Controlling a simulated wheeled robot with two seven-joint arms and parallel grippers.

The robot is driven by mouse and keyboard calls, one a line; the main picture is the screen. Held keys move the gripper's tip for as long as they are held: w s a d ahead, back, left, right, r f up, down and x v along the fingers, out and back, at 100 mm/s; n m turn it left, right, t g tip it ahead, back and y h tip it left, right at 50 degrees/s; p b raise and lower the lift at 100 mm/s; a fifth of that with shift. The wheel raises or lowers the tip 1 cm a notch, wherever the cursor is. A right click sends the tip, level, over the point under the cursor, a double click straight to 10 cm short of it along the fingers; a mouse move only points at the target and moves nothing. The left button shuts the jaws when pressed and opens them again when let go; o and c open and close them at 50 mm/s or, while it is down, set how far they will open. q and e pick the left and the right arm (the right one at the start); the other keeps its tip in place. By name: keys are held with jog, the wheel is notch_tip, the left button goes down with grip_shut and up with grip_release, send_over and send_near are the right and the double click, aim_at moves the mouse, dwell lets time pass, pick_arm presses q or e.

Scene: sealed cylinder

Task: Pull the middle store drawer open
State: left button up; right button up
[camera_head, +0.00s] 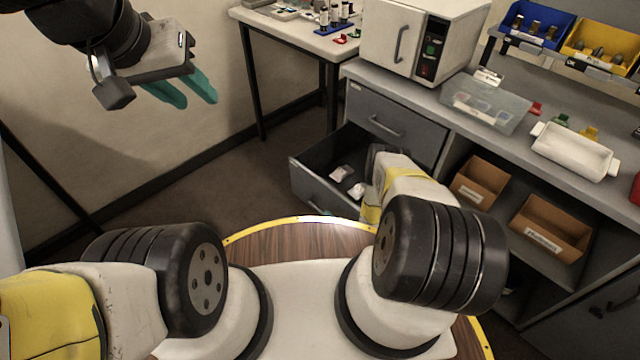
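The grey store cabinet (420,158) stands at the centre right. Its top drawer (383,122) is shut, with a bar handle on its front. The drawer below it (312,186) is pulled out and shows a dark inside with small white packets (350,180). A handle shows low on its front. My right arm reaches over the right side of this open drawer. My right gripper's fingers are hidden behind the arm, so I cannot tell whether they touch the drawer. My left gripper (198,102) is at the upper left, far from the cabinet, its teal fingers apart and empty.
A white oven-like box (420,40), a clear-lidded case (486,104) and a white tray (574,152) stand on the worktop. Cardboard bins (548,228) sit on the shelf below. A side table (285,28) stands behind. The floor left of the open drawer is clear.

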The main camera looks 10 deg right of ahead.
jog(key=shift+v, duration=2.15)
